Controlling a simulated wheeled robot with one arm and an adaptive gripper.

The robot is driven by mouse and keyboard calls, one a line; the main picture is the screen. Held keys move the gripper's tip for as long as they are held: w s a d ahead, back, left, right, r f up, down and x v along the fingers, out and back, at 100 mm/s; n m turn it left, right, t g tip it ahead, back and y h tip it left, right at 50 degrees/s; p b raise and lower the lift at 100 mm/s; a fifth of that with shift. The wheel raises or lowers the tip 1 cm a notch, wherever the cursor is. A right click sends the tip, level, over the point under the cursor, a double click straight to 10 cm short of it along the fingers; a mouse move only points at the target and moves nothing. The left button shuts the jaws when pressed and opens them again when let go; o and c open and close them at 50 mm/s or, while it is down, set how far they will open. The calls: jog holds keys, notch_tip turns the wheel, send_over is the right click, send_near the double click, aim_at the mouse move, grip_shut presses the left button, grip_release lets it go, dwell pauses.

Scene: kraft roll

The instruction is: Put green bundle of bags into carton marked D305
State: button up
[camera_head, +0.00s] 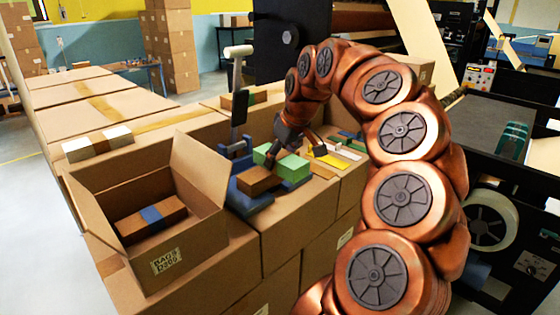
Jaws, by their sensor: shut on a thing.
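The green bundle of bags (292,168) is on the carton top right of the open carton, at the blue-based tool. My gripper (274,152) points down over it and is shut on it, with a finger in front of the green. I cannot tell whether the bundle is lifted clear. The open carton (125,262) stands at the left with its flaps up. Its front label (166,261) is small and seems to read D305. A brown bundle with a blue band (150,217) lies inside it.
A blue-based tool with an upright lever (238,105) stands between the carton and my gripper. A brown block (260,180) lies in front of the green bundle. A white bundle with a brown band (97,144) is behind the carton. Flat coloured pieces (333,160) lie right of my gripper.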

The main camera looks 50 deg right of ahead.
aim_at(280, 155)
jog(key=shift+r, duration=0.1)
jog(key=shift+r+b, duration=0.9)
jog(key=shift+r, duration=0.7)
jog(key=s+a+b, duration=0.3)
jog(key=s+a, duration=0.1)
jog(key=a, duration=0.2)
jog(key=s+a+r+b, duration=0.1)
jog(key=s+a+b, duration=0.1)
jog(key=s+a, duration=0.3)
jog(key=shift+a+r+b, duration=0.3)
jog(key=shift+a+b, duration=0.1)
jog(key=shift+a, duration=0.75)
